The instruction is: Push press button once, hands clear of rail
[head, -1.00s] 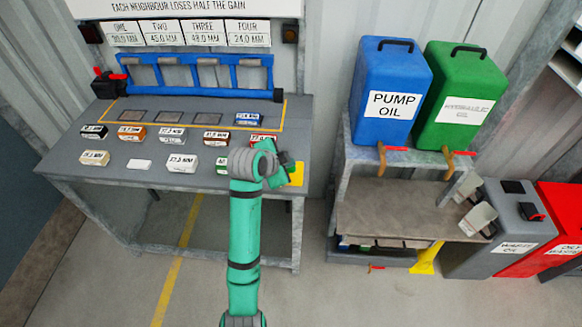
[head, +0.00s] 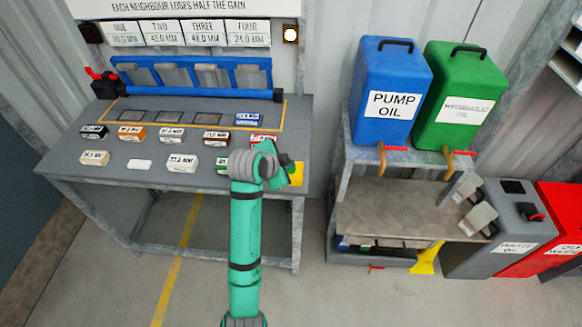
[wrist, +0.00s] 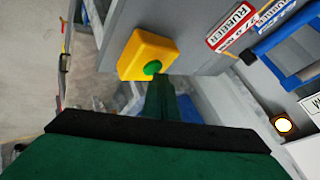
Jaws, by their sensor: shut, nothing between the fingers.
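The press button is a green button (wrist: 152,68) on a yellow box (wrist: 135,52) in the wrist view. In the head view the yellow box (head: 297,172) sits at the table's right front corner, partly behind my arm. My gripper (head: 290,168) is shut and empty right at the box. In the wrist view its fingers (wrist: 162,92) end close to the green button; I cannot tell whether they touch it. The blue rail (head: 200,92) with several grey plates stands at the back of the table, well apart from my gripper. A lamp (head: 290,35) right of the rail is lit.
Several labelled blocks, such as a white one (head: 182,162), lie on the grey table (head: 110,175) left of my gripper. A shelf (head: 390,210) with a blue pump oil can (head: 388,90) and a green can (head: 460,95) stands to the right. A floor gap separates them.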

